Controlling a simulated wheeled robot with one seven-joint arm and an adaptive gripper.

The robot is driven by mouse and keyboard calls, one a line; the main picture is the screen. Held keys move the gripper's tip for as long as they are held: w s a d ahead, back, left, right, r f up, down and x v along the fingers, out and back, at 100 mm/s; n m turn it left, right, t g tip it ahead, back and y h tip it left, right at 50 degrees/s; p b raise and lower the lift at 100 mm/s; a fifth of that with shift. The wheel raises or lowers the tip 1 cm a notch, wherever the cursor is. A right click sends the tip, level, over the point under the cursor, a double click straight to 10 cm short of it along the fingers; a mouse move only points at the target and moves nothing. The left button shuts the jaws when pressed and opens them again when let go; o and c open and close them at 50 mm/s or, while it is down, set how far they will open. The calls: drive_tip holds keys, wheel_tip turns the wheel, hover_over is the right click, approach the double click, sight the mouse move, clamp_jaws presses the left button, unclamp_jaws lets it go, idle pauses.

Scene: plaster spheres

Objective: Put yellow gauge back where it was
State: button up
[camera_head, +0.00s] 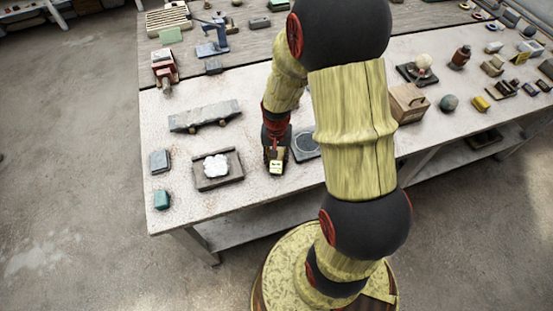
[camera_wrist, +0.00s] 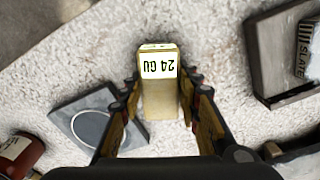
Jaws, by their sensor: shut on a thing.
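The yellow gauge (camera_wrist: 160,98) is a small upright-looking block with a white label reading "24 GU", which appears upside down in the wrist view. My gripper (camera_wrist: 161,84) has one finger on each side of it and is shut on it. In the head view the gauge (camera_head: 276,168) shows at the tip of my gripper (camera_head: 275,156), over the near part of the white table (camera_head: 260,196). I cannot tell whether its base touches the table.
A dark square plate with a ring (camera_head: 307,144) lies just right of my gripper. A tray (camera_head: 205,185) holding a white lump stands to the left. A grey slab (camera_head: 205,115) lies behind it. Bare tabletop surrounds the gauge; the table's front edge is close.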

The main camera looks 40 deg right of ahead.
drive_tip(key=shift+f, duration=0.15)
drive_tip(key=o, duration=1)
drive_tip(key=s+a+r+n+t+p, duration=0.1)
drive_tip(key=s+a+r+n+p, duration=0.15)
drive_tip(key=r, duration=1.05)
drive_tip(key=s+a+r+n+t+p, duration=0.15)
drive_tip(key=a+r, duration=0.25)
drive_tip(key=r, duration=1)
drive_tip(key=s+a+r+n+t+b, duration=0.1)
drive_tip(key=s+a+r+n+t, duration=0.2)
drive_tip(key=s+a+r, duration=0.2)
drive_tip(key=s+r, duration=0.3)
drive_tip(key=shift+s+a+n, duration=0.15)
drive_tip(key=shift+a+n, duration=0.1)
drive_tip(key=shift+n, duration=0.15)
